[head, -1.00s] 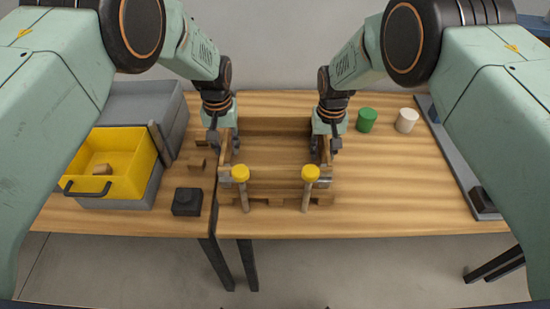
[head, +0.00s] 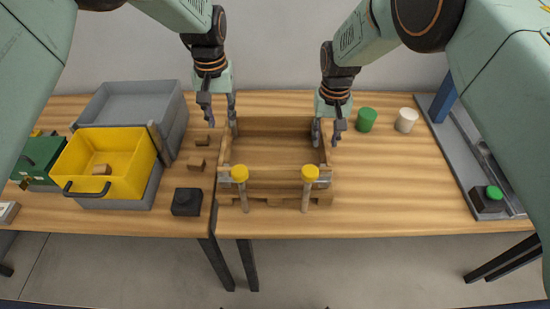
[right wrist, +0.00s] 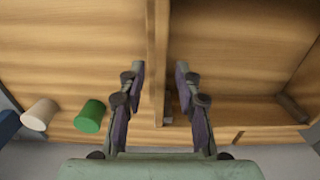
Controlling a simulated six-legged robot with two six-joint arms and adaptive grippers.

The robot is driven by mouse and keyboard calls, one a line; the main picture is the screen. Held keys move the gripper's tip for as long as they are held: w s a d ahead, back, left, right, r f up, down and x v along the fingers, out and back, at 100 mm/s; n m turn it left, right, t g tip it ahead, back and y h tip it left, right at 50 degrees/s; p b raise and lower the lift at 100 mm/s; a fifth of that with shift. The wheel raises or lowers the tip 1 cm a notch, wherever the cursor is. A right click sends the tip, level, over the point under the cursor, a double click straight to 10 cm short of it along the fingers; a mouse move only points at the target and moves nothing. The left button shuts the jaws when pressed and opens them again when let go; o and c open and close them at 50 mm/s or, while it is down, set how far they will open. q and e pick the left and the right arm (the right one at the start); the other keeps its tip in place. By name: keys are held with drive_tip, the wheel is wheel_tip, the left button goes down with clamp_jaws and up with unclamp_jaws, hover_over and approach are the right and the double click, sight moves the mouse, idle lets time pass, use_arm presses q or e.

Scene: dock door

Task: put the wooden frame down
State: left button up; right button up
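My right gripper (head: 327,132) is open at the frame's right side. In the right wrist view my right fingers (right wrist: 160,88) stand apart on either side of the frame's side board (right wrist: 157,50), with gaps to it. Whether the fingertips reach below the board's top edge is hard to tell.
A yellow bin (head: 130,142), a grey box (head: 150,100) and a black block (head: 187,201) are left. A green cylinder (head: 366,120) and a white one (head: 406,120) are right.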

use_arm(q)
drive_tip(key=shift+s, duration=0.1)
use_arm(e)
wheel_tip(320, 180, up, 5)
drive_tip(key=shift+s+r, duration=0.1)
drive_tip(key=shift+r, duration=0.75)
drive_tip(key=shift+r, duration=0.1)
use_arm(q)
drive_tip(key=shift+f, duration=0.1)
